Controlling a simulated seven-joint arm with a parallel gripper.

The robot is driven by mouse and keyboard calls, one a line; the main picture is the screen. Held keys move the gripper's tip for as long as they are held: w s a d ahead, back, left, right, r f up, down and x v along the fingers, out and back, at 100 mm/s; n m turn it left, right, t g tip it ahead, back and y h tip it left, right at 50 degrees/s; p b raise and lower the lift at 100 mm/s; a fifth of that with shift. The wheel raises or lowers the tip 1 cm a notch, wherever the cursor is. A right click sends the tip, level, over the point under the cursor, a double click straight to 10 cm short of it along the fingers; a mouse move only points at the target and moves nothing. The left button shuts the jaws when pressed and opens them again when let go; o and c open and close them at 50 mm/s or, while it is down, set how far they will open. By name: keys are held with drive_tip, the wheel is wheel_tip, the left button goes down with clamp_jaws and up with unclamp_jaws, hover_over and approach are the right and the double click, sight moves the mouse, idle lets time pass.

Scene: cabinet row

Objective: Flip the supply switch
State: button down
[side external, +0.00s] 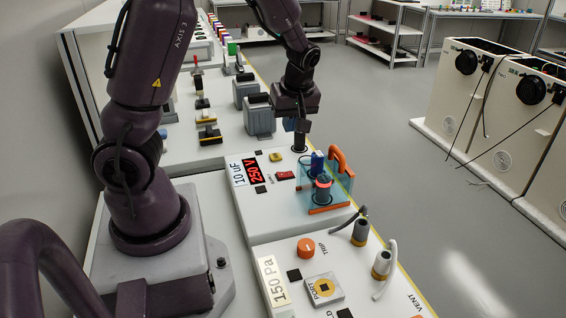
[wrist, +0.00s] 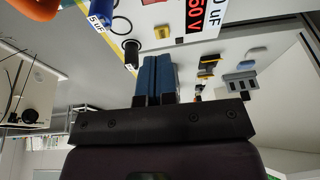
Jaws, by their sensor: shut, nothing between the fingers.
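The white panel (side external: 250,210) carries a "10 uF" label and a red "250 V" display (side external: 254,171). A small red switch-like part (side external: 285,176) lies on it, with a yellow part (side external: 275,157) nearby; no label readable here tells which control is the supply switch. My gripper (side external: 292,127) points down above the panel's far end, its blue fingers shut and empty. The display also shows there (wrist: 194,16).
A clear guard box (side external: 312,195) with an orange handle (side external: 341,160) holds a red-topped cylinder (side external: 323,187), with a blue capacitor (side external: 317,163) beside it. Grey blocks (side external: 258,117) stand beyond the panel. A nearer panel has an orange knob (side external: 306,248).

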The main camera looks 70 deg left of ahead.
sight(286, 173)
drive_tip(key=x, duration=0.8)
drive_tip(key=d+x, duration=0.1)
drive_tip(key=x, duration=0.3)
drive_tip(key=shift+s+a+f, duration=0.15)
drive_tip(key=shift+s+f, duration=0.1)
drive_tip(key=shift+f, duration=0.75)
drive_tip(key=shift+s+f, duration=0.2)
drive_tip(key=shift+f, duration=0.15)
drive_tip(key=shift+w+r, duration=0.2)
drive_tip(key=shift+w, duration=0.7)
